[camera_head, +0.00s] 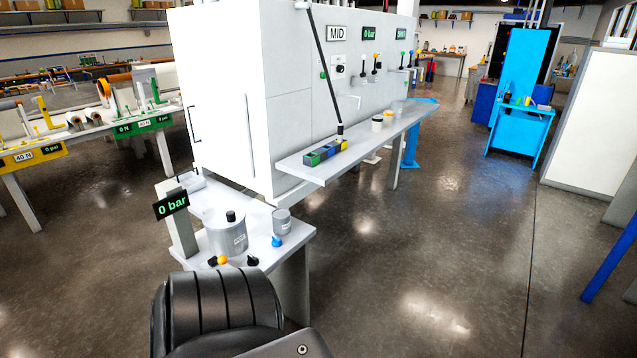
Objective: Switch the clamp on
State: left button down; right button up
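No part is clearly recognisable as the clamp or its switch. A large white cabinet (228,100) carries a MID sign (337,33), "0 bar" displays (370,33) and small levers with white and orange knobs (376,58). A black and white knob (340,69) sits below the MID sign. A box with green, blue and yellow parts (326,152) lies on the cabinet's shelf. A small table in front holds a grey pot (227,238), a "0 bar" display (171,204) and black, orange and blue knobs (277,241). Neither gripper shows.
The cabinet's shelf (300,168) juts out to the right, holding small cups (377,124). A grey can (282,221) stands beside the pot. Benches (90,135) fill the left. A blue table (520,118) stands far right. The floor at right centre is clear.

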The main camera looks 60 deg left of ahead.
aim_at(276, 242)
jog(key=u, duration=0.1)
jog(key=i, duration=1.6)
jog(key=u, duration=1.5)
jog(key=i, duration=1)
jog(key=u, duration=1.1)
